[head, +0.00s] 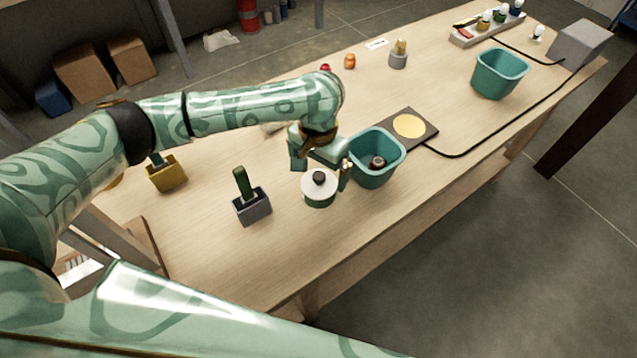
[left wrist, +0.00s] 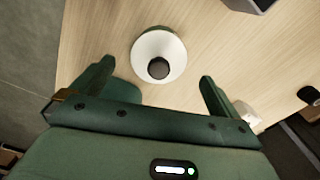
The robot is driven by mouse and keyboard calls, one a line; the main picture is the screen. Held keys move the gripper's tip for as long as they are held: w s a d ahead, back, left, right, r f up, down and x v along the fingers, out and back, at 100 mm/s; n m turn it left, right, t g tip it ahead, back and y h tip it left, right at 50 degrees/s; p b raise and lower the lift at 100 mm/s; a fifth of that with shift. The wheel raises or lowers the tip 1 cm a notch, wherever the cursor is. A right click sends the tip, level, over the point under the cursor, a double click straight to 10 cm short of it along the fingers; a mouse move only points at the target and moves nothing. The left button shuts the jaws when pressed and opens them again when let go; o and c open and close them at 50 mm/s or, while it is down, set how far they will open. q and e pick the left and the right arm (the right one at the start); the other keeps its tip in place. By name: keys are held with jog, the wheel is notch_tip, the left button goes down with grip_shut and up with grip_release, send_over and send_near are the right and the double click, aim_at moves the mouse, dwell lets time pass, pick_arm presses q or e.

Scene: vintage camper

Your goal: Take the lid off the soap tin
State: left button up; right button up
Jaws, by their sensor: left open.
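The soap tin (head: 319,201) is a round green tin standing upright on the wooden table. Its white lid (head: 310,186) with a black knob (head: 319,178) sits on top. In the left wrist view the white lid (left wrist: 146,48) and dark knob (left wrist: 158,68) show from above, with a little green tin at the far rim. My left gripper (head: 322,168) is open and empty, close to the tin. In the left wrist view its two fingers (left wrist: 156,76) are spread wide, with the lid beyond and between them, apparently not touching. My right gripper is not in view.
A teal bin (head: 392,172) with a small dark-topped object inside stands just right of the tin. A grey box (head: 253,210) with a green handle stands left, a yellow box (head: 167,177) farther left. A dark board (head: 428,134) lies behind the bin. The table front is clear.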

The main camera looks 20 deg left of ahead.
aim_at(319, 175)
pick_arm(q)
notch_tip(319, 175, down, 3)
jog(key=shift+w+f+b, duration=0.1)
jog(key=shift+f+b, duration=0.05)
jog(key=shift+b, duration=0.4)
jog(key=shift+c, duration=0.9)
jog(key=c, duration=0.9)
jog(key=shift+o, duration=0.2)
